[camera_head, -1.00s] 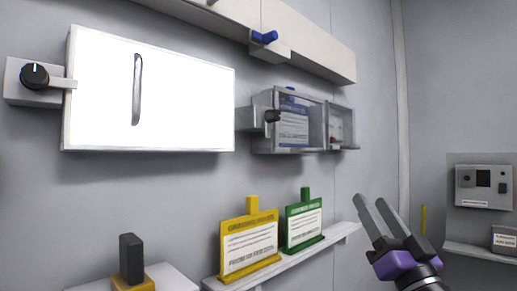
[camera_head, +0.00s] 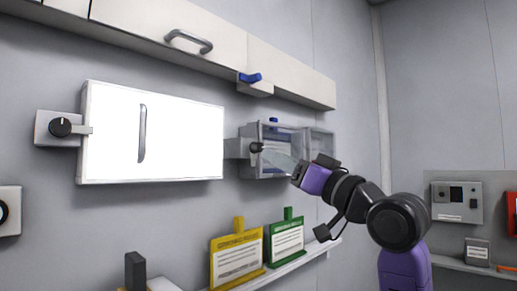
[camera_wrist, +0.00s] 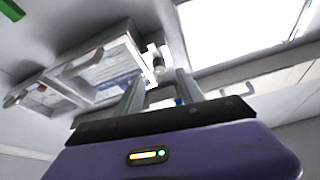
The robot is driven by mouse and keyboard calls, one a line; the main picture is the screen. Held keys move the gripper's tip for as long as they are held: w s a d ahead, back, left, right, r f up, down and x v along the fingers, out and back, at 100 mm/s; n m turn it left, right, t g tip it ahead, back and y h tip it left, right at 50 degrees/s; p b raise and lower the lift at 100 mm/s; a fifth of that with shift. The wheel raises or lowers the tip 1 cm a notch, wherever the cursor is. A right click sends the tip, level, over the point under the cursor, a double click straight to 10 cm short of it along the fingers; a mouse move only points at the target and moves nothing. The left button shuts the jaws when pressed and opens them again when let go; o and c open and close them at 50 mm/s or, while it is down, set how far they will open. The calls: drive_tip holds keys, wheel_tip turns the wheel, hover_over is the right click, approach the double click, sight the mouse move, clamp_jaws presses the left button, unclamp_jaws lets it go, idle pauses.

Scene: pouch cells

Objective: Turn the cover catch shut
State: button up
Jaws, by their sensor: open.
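A clear-covered box (camera_head: 290,140) is mounted on the wall right of a bright white panel. A dark round catch knob (camera_head: 256,147) sits on a grey block at its left edge. My gripper (camera_head: 268,157) points left at this knob, in front of the box. In the wrist view the box (camera_wrist: 107,68) is at left and the pale catch block with its dark knob (camera_wrist: 158,62) shows just beyond and between my open fingers (camera_wrist: 158,84). Nothing is held. I cannot tell whether a finger touches the knob; the catch's lever is not clear.
The white panel (camera_head: 180,140) has its own knob (camera_head: 60,127), with a lever reaching over its left edge. A cabinet with a blue latch (camera_head: 250,78) is above. Yellow (camera_head: 236,258) and green (camera_head: 286,240) sign holders stand on a shelf below. An instrument (camera_head: 457,201) is at right.

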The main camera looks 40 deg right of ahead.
sight(261, 148)
drive_tip(key=p+x, duration=0.1)
drive_tip(key=x, duration=0.5)
drive_tip(key=shift+w+r, duration=0.15)
drive_tip(key=shift+w, duration=0.15)
drive_tip(key=shift+c, duration=0.5)
clamp_jaws()
